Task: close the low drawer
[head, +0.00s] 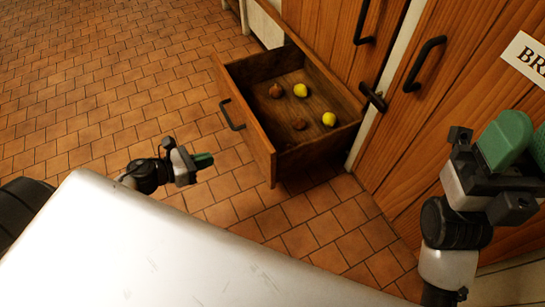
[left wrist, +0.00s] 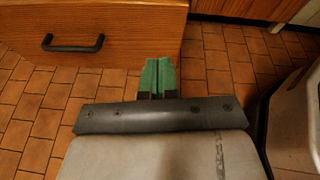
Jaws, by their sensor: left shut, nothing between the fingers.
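The low wooden drawer (head: 262,145) stands pulled out from the cabinet, its black bar handle (head: 231,115) on the front panel. My left gripper (head: 203,160) is low over the floor, in front of the drawer front and apart from it in the head view. In the left wrist view its green fingers (left wrist: 158,76) are together and empty, near the right lower edge of the drawer front (left wrist: 125,20); the handle (left wrist: 73,43) is to their left. My right gripper (head: 522,142) is raised at the right edge, its green fingers apart and nothing seen between them.
Two yellow lemons (head: 300,90) (head: 329,119) and brown round items (head: 275,90) lie in the drawer. Wooden cabinet doors (head: 440,110) with black handles stand behind, with a dark latch (head: 372,97) near the drawer. The tiled floor (head: 110,80) left of the drawer is clear.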

